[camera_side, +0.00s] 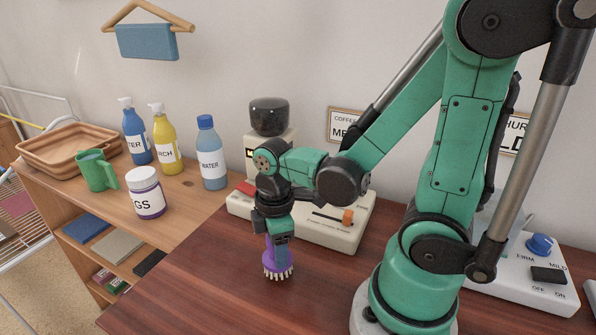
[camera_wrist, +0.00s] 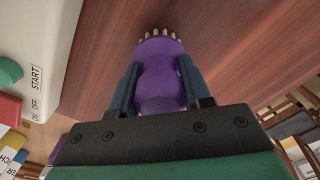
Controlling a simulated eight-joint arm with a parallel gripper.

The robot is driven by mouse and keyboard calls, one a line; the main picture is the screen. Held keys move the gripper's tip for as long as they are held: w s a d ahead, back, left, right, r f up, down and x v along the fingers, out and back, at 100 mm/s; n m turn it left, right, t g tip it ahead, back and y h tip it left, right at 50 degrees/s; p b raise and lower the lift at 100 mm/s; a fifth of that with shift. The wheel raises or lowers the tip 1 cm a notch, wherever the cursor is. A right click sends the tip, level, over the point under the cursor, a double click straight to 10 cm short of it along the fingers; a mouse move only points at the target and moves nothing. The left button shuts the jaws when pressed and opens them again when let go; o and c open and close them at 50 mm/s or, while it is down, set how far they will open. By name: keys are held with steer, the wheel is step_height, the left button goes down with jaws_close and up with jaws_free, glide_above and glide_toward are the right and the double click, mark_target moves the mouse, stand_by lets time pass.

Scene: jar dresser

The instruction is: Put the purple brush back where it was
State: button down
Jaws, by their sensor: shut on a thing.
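The purple brush (camera_side: 277,262) has a purple body and pale bristles. In the side view it hangs below my gripper (camera_side: 279,238), upright with its bristles down, over the dark red-brown tabletop (camera_side: 200,290). I cannot tell whether the bristles touch the table. In the wrist view the brush (camera_wrist: 160,75) sits between the two blue fingers of my gripper (camera_wrist: 160,85), which are shut on its body. The bristles show at its far end. Nothing in view marks where the brush was before.
A white coffee machine (camera_side: 325,235) with an orange slider stands just behind my gripper. A white control box (camera_side: 520,275) is at the right. The front tabletop is clear.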

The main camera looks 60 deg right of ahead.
steer(key=shift+f, duration=0.4)
steer(key=shift+f, duration=0.15)
steer(key=shift+c, duration=2)
jaws_free()
